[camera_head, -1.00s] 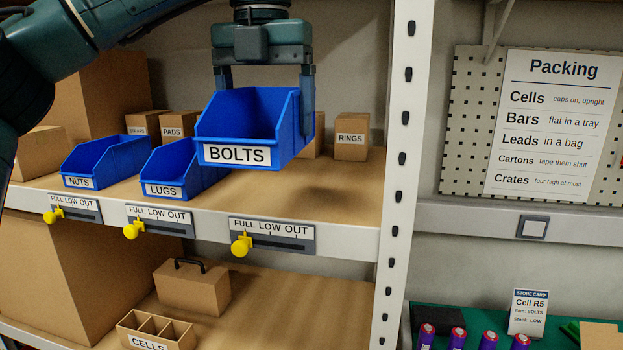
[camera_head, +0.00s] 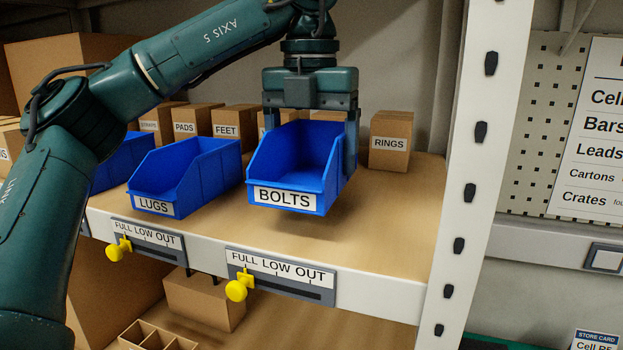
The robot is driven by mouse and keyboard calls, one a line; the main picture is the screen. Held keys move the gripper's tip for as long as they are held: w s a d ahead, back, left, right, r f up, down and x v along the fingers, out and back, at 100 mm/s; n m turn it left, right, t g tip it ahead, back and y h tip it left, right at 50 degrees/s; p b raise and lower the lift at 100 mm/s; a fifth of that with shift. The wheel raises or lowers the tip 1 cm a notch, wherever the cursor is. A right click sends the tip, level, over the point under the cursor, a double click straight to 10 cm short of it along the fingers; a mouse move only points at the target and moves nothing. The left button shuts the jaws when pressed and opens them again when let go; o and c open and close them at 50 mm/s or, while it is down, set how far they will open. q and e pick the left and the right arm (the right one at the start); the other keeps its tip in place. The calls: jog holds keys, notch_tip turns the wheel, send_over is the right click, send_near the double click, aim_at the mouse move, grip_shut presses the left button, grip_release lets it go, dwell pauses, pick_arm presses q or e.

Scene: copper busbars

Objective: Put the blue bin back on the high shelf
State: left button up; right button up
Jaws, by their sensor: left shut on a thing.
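The blue bin labelled BOLTS (camera_head: 285,198) is at the high shelf (camera_head: 395,235), right of the blue LUGS bin (camera_head: 160,208). My left gripper (camera_head: 308,145) is shut on the BOLTS bin from above, its fingers at the bin's sides. The bin looks level, with its open front facing me. A shadow shows on the shelf below it; whether it touches the board is hard to tell. My right gripper is not in view.
Small cartons stand behind, including RINGS (camera_head: 390,140) and FEET (camera_head: 236,122). A white perforated post (camera_head: 485,150) bounds the shelf on the right. Yellow slider knobs (camera_head: 237,290) stick out at the front edge.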

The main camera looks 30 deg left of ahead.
aim_at(312, 181)
pick_arm(q)
jog(key=shift+f, duration=1.95)
jog(key=o, duration=0.9)
jog(key=shift+f, duration=0.1)
jog(key=r, duration=1.2)
jog(key=shift+s+d+r, duration=0.1)
jog(key=shift+s+r, duration=0.05)
jog(key=shift+s, duration=0.05)
